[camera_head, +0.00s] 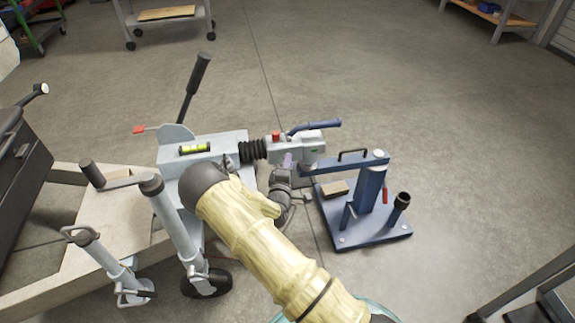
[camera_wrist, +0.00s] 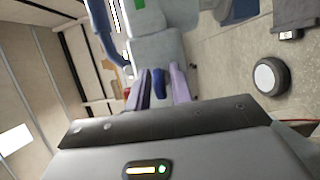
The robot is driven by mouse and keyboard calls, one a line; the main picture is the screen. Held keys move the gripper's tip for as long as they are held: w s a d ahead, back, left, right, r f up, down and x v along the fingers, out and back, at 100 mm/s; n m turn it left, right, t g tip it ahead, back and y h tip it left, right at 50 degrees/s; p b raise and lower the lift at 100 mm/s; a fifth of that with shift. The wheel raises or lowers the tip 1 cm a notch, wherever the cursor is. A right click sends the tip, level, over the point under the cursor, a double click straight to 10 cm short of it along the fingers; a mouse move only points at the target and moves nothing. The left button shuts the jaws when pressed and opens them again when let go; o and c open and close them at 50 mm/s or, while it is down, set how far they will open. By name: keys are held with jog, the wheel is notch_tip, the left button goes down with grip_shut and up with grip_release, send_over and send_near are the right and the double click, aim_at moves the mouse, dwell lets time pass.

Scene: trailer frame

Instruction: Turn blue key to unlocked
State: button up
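The blue key (camera_wrist: 158,82) shows in the wrist view against the grey coupling head (camera_wrist: 156,48). My gripper (camera_wrist: 163,82) has its two purple fingers apart, one on each side of the key; a gap shows between the key and the right finger. I cannot tell whether the left finger touches it. In the head view my gripper (camera_head: 287,161) is at the near side of the coupling head (camera_head: 303,142), and my arm and gripper hide the key there. The lock's state cannot be read.
A blue lever handle (camera_head: 315,126) tops the coupling, and a red button (camera_head: 276,136) stands beside it. A black bellows (camera_head: 253,150) joins the trailer frame (camera_head: 222,145). A blue stand (camera_head: 372,190) is close on the right. Open floor lies beyond.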

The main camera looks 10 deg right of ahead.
grip_shut()
jog(key=shift+r+m+p, duration=0.15)
jog(key=shift+m+p, duration=0.25)
jog(key=shift+p, duration=0.1)
jog(key=shift+r+m+g+y+p, duration=0.1)
jog(key=shift+m+g+y+p, duration=0.35)
jog(key=shift+m+p, duration=0.7)
jog(key=m+g+y+p, duration=0.1)
jog(key=m+p, duration=0.2)
jog(key=shift+d+y, duration=0.1)
jog(key=shift+y, duration=0.15)
jog(key=m+g+y+p, duration=0.1)
jog(key=m+y+p, duration=0.1)
jog(key=m, duration=0.1)
jog(key=shift+m+p, duration=0.35)
jog(key=m+y, duration=0.1)
jog(key=m+p, duration=0.1)
jog(key=m+y, duration=0.1)
jog(key=shift+f+m+y, duration=0.25)
jog(key=shift+m+y, duration=0.05)
